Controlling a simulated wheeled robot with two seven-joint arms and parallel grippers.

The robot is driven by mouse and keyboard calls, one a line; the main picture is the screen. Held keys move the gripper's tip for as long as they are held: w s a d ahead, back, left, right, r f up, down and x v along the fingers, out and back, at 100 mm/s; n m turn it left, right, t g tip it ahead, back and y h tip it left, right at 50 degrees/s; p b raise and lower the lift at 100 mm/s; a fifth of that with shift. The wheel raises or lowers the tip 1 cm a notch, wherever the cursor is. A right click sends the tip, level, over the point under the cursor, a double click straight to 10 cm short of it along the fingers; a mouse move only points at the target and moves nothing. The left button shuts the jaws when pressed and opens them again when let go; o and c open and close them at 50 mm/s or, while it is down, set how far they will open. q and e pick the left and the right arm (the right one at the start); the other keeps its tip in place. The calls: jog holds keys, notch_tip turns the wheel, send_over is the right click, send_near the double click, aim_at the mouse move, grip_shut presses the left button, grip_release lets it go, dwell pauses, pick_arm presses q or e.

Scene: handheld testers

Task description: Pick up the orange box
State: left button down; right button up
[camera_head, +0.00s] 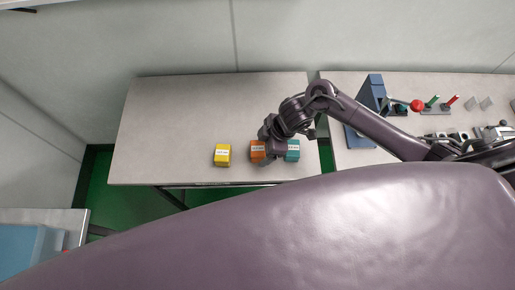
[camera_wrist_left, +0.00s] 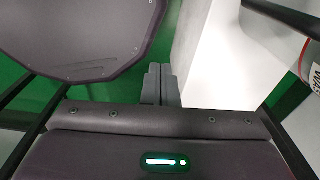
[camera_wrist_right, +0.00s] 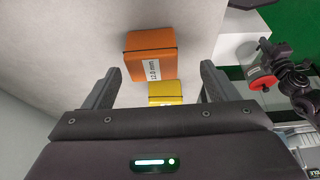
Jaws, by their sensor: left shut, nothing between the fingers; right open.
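The orange box (camera_head: 257,149) sits on the pale table between a yellow box and a teal box. In the right wrist view the orange box (camera_wrist_right: 151,45) has a white label reading 12.0 mm and lies ahead of the fingers, within the gap between them. My right gripper (camera_wrist_right: 159,70) is open and empty. In the head view my right gripper (camera_head: 268,134) is above and beside the orange box, partly covering its right side; contact cannot be told. My left gripper (camera_wrist_left: 160,72) is shut and empty in the left wrist view and hidden in the head view.
The yellow box (camera_head: 222,155) stands left of the orange box, the teal box (camera_head: 292,150) close on its right. The table (camera_head: 185,110) is bare behind and to the left. A second table at right holds a blue stand (camera_head: 372,92) and several tools.

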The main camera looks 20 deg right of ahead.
aim_at(260, 148)
jog(key=f, duration=0.1)
jog(key=w+f, duration=0.1)
jog(key=shift+a+f, duration=0.35)
jog(key=shift+a, duration=0.05)
jog(key=shift+x, duration=0.95)
jog(key=shift+w, duration=0.1)
jog(key=c, duration=1)
pick_arm(q)
jog(key=shift+w+r, duration=0.25)
jog(key=shift+w, duration=0.4)
pick_arm(e)
jog(key=shift+r, duration=0.1)
jog(key=shift+c, duration=0.4)
pick_arm(q)
jog(key=shift+w, duration=0.1)
